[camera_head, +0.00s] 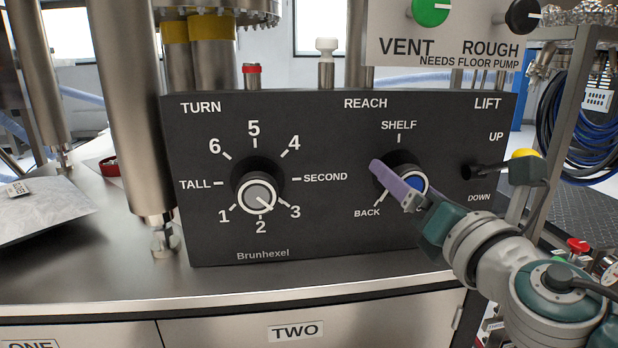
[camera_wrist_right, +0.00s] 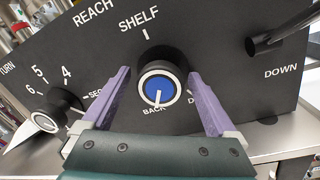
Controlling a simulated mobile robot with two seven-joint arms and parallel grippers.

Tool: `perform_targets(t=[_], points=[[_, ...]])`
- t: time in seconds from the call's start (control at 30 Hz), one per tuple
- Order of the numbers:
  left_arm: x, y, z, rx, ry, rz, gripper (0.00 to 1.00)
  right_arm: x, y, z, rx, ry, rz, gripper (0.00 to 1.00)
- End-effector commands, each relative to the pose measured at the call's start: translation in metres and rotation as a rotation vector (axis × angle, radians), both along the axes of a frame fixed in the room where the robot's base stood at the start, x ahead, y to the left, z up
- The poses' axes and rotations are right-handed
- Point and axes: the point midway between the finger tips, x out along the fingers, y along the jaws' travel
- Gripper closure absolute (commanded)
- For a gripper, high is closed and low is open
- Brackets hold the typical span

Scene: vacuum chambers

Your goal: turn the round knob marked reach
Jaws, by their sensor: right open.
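The reach knob (camera_head: 416,184) is a round black knob with a blue face and white rim, on the black panel under the words REACH and SHELF. In the right wrist view the knob (camera_wrist_right: 158,88) sits between the two purple fingers, and its white pointer line points down toward BACK. My right gripper (camera_wrist_right: 160,75) is open, one finger on each side of the knob, with a visible gap on at least the left side. In the head view my right gripper (camera_head: 398,176) comes in from the lower right and partly covers the knob. My left gripper is not in view.
The turn knob (camera_head: 258,194) is to the left on the same panel (camera_head: 330,235). A lift lever (camera_head: 485,170) sticks out to the right, close to my right arm. A plate with a green vent knob (camera_head: 431,10) hangs above. The steel bench (camera_head: 300,284) in front is clear.

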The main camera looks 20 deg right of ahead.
Motion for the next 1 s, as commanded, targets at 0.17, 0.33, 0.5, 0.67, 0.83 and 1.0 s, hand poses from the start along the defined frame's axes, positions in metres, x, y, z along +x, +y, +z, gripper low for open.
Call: perform_targets(t=[0.17, 0.33, 0.5, 0.67, 0.83, 1.0], points=[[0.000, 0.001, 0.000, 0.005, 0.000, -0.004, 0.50, -0.001, 0.000, -0.001, 0.000, 0.001, 0.000, 0.07], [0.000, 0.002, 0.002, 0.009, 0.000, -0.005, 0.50, -0.018, 0.003, -0.002, 0.001, 0.005, 0.000, 0.07], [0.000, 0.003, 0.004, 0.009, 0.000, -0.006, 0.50, -0.051, 0.008, -0.004, 0.000, 0.005, 0.000, 0.07], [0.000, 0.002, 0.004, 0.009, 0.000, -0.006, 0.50, -0.079, 0.012, -0.005, 0.001, 0.005, 0.001, 0.07], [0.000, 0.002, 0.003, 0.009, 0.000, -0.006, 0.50, -0.095, 0.015, -0.006, -0.001, 0.002, 0.001, 0.07], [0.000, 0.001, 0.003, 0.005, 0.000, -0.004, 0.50, -0.098, 0.015, -0.005, 0.000, 0.000, 0.000, 0.07]])
